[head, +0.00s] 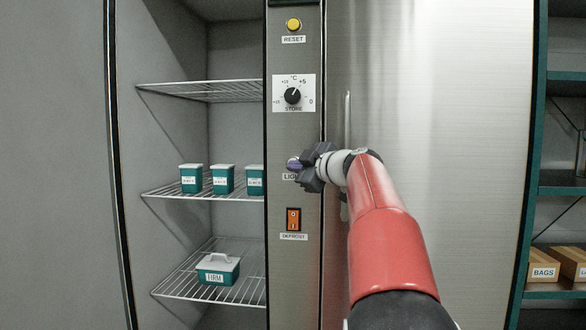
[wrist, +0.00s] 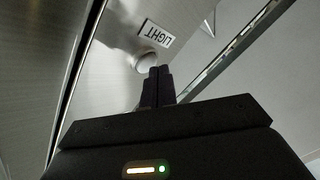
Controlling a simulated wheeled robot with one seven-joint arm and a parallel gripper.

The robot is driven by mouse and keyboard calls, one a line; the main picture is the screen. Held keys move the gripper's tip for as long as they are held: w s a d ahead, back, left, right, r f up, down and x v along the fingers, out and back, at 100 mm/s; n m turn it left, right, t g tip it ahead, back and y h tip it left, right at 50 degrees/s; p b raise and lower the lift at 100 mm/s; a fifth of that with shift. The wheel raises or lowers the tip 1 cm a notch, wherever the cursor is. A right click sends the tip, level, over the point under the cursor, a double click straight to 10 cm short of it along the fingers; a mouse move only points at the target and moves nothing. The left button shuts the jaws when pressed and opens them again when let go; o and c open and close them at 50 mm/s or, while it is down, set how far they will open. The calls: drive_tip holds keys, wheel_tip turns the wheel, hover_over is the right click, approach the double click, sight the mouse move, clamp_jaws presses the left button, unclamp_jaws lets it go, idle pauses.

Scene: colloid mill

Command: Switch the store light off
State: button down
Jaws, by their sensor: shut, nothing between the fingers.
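The store light control is a pale round piece (wrist: 147,62) on the metal panel, beside a label reading LIGHT (wrist: 156,33) in the wrist view. In the wrist view the shut fingertips (wrist: 158,70) overlap the lower edge of the round piece. I cannot tell whether they touch it, nor whether the light is on.
On the same narrow panel are a yellow reset button (head: 293,25), a store temperature dial (head: 293,95) and an orange defrost rocker (head: 293,220). Left are wire shelves (head: 205,90) with teal tubs (head: 222,180). Right of the panel is a steel door (head: 440,120) with a vertical handle (head: 347,120).

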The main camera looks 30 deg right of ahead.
drive_tip(key=s+a+b, duration=0.3)
drive_tip(key=s+b, duration=0.2)
drive_tip(key=shift+a, duration=0.2)
idle(0.3)
idle(0.3)
